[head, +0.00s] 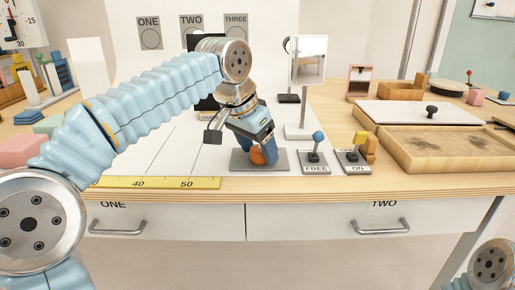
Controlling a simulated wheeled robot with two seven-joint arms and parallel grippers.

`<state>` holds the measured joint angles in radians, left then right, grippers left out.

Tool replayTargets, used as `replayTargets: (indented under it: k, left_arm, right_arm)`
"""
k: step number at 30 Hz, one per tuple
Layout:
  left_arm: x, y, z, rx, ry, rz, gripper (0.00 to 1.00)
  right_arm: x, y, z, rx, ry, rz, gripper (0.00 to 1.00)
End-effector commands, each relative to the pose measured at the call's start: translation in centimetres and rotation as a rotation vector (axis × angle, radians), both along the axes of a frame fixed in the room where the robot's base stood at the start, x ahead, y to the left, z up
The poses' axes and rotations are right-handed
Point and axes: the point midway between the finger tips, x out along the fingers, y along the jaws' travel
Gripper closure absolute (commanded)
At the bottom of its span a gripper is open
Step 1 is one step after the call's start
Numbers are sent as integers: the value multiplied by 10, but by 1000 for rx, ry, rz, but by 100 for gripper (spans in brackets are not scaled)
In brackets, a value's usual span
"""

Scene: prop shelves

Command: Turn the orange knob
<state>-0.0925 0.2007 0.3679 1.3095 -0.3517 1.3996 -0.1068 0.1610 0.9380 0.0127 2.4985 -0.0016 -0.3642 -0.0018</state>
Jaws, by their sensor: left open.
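The orange knob (257,156) sits on a grey plate (281,162) near the table's front edge, in the middle of the head view. My left gripper (264,158) points down over the plate with its fingers around the knob. The fingers partly hide the knob, and I cannot tell whether they touch it. The left gripper is open. My right gripper is out of view; only part of my right arm shows at the lower right.
A blue-topped lever (317,140) marked FREE and a yellow switch (358,141) marked ON stand just right of the plate. A mirror on a stand (308,62) is behind them. A wooden box (425,174) lies at the right. A yellow ruler (160,183) runs along the front edge.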

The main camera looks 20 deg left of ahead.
Motion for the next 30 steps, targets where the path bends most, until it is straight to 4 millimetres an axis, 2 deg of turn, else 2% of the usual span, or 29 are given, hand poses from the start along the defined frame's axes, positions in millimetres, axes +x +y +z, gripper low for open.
replayTargets:
  k: [5,15,16,23,30]
  left_arm:
    - [0,0,0,0,0,0,33]
    - [0,0,0,0,0,0,85]
    - [0,0,1,0,0,0,87]
    - [0,0,1,0,0,23,87]
    - [-1,-1,3,1,0,134,87]
  right_arm:
    - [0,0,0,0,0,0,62]
    - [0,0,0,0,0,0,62]
    - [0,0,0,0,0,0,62]
    - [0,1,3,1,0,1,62]
    - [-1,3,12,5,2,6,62]
